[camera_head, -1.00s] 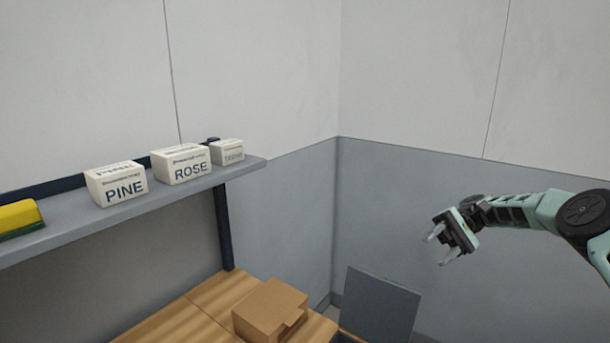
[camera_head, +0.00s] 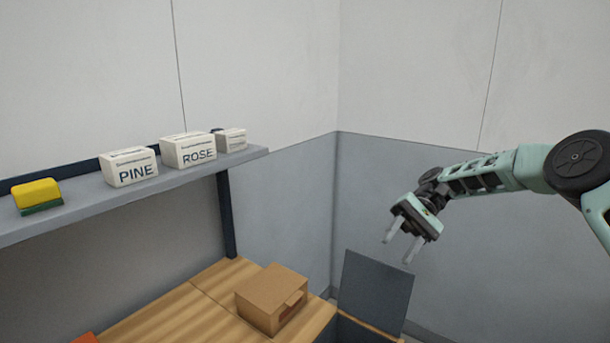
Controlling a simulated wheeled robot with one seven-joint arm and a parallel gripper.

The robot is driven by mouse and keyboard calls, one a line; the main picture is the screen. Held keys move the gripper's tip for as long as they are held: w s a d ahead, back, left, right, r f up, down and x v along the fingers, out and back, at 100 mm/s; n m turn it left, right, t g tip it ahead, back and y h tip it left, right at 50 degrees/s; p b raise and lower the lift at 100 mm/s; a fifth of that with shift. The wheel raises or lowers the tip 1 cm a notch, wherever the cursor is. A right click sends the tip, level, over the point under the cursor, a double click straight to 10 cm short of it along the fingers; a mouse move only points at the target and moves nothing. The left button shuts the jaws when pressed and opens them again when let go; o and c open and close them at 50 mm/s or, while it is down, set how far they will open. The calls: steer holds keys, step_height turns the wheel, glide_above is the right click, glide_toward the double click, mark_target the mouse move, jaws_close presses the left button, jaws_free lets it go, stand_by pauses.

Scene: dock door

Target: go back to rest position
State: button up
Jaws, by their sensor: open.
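My gripper (camera_head: 398,253) is at the right of the head view, with its two pale fingers apart and nothing between them. It points down and to the left. It hangs in free air in front of the grey lower wall, above and to the right of a dark upright panel. My arm reaches in from the right edge.
A grey shelf (camera_head: 95,199) at left holds a PINE box (camera_head: 136,173), a ROSE box (camera_head: 197,156), a smaller white box (camera_head: 232,142) and a yellow-green sponge (camera_head: 38,194). A cardboard box (camera_head: 266,296) sits on the wooden table (camera_head: 167,311). A dark panel (camera_head: 375,290) stands right of it.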

steer(key=s+a+f+n+t+h+b, duration=0.1)
steer(key=s+a+n+t+h+b, duration=0.1)
steer(key=s+a+h, duration=0.5)
steer(key=s+a+n+t+b, duration=0.2)
steer(key=s+a, duration=0.3)
steer(key=s, duration=0.6)
steer(key=s+d+f+n+t+h+b, duration=0.1)
steer(key=s+d+f+n+t+b, duration=0.1)
steer(key=s, duration=0.5)
steer(key=s+d+f+n+t+h+b, duration=0.1)
steer(key=s+d+f+t+b, duration=0.1)
steer(key=s, duration=0.6)
steer(key=shift+s+d+f+n+t, duration=0.35)
steer(key=shift+d+f+t, duration=0.45)
steer(key=shift+d+t, duration=0.3)
steer(key=shift+a, duration=0.1)
steer(key=shift+c, duration=0.8)
steer(key=shift+a, duration=0.1)
